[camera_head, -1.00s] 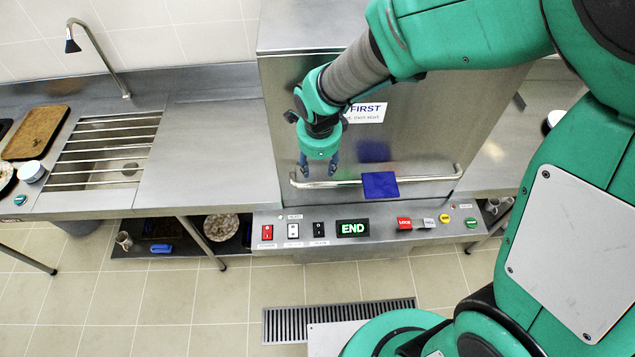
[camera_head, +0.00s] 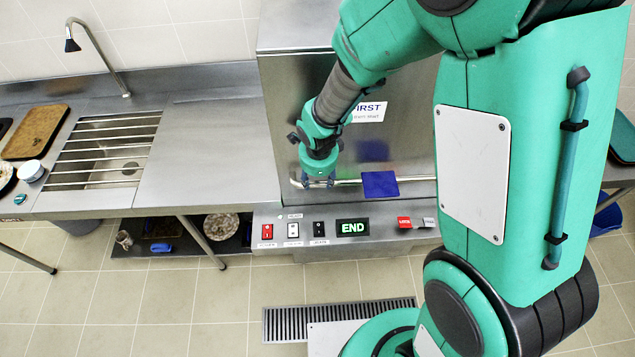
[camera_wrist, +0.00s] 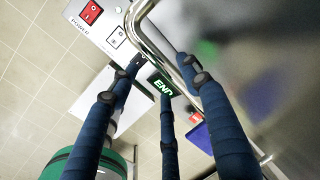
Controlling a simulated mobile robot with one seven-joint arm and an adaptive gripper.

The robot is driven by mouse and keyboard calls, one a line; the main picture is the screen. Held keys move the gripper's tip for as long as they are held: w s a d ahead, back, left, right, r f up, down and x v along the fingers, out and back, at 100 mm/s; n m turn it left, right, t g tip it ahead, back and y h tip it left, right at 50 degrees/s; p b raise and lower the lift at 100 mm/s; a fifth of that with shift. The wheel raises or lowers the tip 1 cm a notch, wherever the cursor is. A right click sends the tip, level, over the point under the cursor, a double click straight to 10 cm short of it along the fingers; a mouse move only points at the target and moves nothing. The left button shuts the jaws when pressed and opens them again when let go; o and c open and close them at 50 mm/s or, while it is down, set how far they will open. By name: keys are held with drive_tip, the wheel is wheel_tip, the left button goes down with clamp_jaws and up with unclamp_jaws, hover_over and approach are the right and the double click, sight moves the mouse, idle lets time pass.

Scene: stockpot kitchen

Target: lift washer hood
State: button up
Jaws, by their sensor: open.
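The washer hood (camera_head: 285,100) is a steel box with its front face down to the control panel. Its bar handle (camera_head: 415,179) runs across the lower front. A blue square (camera_head: 380,185) hangs at the bar's middle. My gripper (camera_head: 318,184) is open at the left part of the bar, pointing down. In the wrist view my gripper's fingers (camera_wrist: 158,70) are spread, with the handle's bent end (camera_wrist: 140,22) close to the fingertips. I cannot tell whether they touch it. The green END display (camera_head: 352,228) is lit.
The control panel (camera_head: 275,247) with switches juts out below the handle. A steel counter (camera_head: 205,150) and a sink with a rack (camera_head: 105,150) lie left. A tap (camera_head: 95,45) stands behind. A floor drain (camera_head: 335,318) is below. My arm covers the right side.

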sight(317, 184)
drive_tip(key=shift+w+f, duration=0.2)
drive_tip(key=shift+f, duration=0.7)
drive_tip(key=shift+w+f, duration=0.15)
drive_tip(key=shift+f, duration=0.7)
clamp_jaws()
